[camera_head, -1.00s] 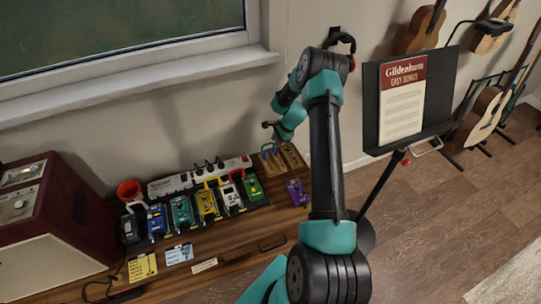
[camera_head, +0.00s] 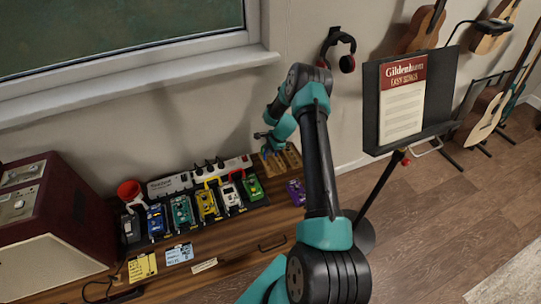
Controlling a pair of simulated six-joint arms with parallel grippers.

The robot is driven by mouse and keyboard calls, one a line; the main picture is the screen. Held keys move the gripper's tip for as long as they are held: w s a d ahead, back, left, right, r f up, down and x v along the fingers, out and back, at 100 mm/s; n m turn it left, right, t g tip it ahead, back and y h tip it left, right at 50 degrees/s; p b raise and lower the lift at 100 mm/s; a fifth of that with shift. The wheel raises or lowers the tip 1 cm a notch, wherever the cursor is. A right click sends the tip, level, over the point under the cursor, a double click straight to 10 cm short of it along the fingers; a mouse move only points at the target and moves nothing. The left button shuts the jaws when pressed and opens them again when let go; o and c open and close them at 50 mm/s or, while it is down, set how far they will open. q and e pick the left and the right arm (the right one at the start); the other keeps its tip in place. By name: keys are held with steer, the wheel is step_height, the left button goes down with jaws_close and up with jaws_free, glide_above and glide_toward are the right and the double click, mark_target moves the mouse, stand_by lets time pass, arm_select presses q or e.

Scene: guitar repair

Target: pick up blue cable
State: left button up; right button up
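The blue cable (camera_head: 267,152) shows as a small bluish piece by the wooden holder (camera_head: 289,158), at the right end of the pedal row. My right gripper (camera_head: 264,143) is right above the cable and overlaps it in the picture. The fingers are too small and dark to tell whether they are open or shut, or whether they touch the cable. My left gripper is not in view.
A purple pedal (camera_head: 296,191) sits to the right. A red amplifier (camera_head: 62,208) is at the left, a music stand (camera_head: 447,82) at the right.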

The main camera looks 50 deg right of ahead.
steer(key=shift+w+a+f, duration=0.1)
steer(key=shift+f, duration=0.2)
steer(key=shift+c, duration=0.2)
jaws_close()
